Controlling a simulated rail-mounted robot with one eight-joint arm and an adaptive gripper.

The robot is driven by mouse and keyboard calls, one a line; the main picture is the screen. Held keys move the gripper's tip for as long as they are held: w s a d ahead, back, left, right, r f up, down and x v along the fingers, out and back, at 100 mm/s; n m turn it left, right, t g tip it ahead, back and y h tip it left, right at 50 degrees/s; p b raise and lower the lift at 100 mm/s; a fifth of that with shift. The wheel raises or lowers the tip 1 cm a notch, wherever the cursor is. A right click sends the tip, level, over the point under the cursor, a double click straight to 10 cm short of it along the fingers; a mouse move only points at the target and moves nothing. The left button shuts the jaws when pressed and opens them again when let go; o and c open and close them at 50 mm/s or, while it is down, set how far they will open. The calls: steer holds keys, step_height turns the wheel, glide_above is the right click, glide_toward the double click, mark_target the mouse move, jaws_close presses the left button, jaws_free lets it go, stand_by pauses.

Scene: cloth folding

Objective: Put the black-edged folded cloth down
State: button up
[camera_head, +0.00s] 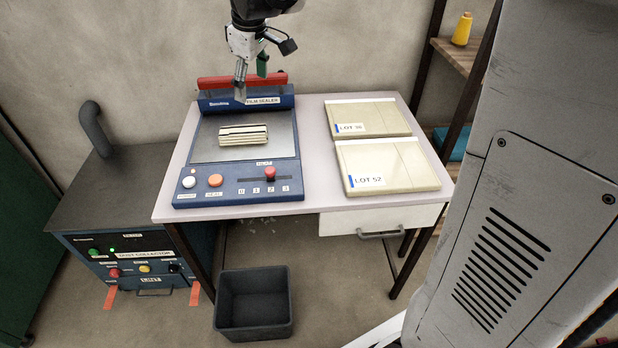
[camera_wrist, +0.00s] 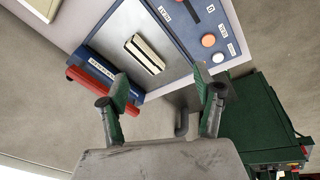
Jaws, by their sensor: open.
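The folded cloth (camera_head: 243,134) is a small cream stack with a dark edge line. It lies flat on the grey plate of the blue film sealer (camera_head: 180,160). It also shows in the wrist view (camera_wrist: 146,53) as a pale block with a dark stripe. My gripper (camera_head: 252,84) is above the back of the sealer, near its red bar, apart from the cloth. In the wrist view my gripper's two green-padded fingers (camera_wrist: 161,92) are spread wide with nothing between them.
Two flat cream panels, LOT 36 (camera_head: 368,116) and LOT 52 (camera_head: 390,168), lie on the table's right side. The sealer's red bar (camera_head: 215,82) stands raised at the back. A dust collector (camera_head: 120,195) stands left. A dark bin (camera_head: 253,300) is on the floor.

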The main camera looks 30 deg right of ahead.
steer(key=s+f+m+t, duration=0.2)
steer(key=s+f+m, duration=0.1)
steer(key=s, duration=1.1)
steer(key=s+f+m+t, duration=0.2)
steer(key=s+f+m, duration=0.1)
steer(key=s, duration=1.1)
steer(key=shift+s+m, duration=0.2)
steer(key=shift+m, duration=0.7)
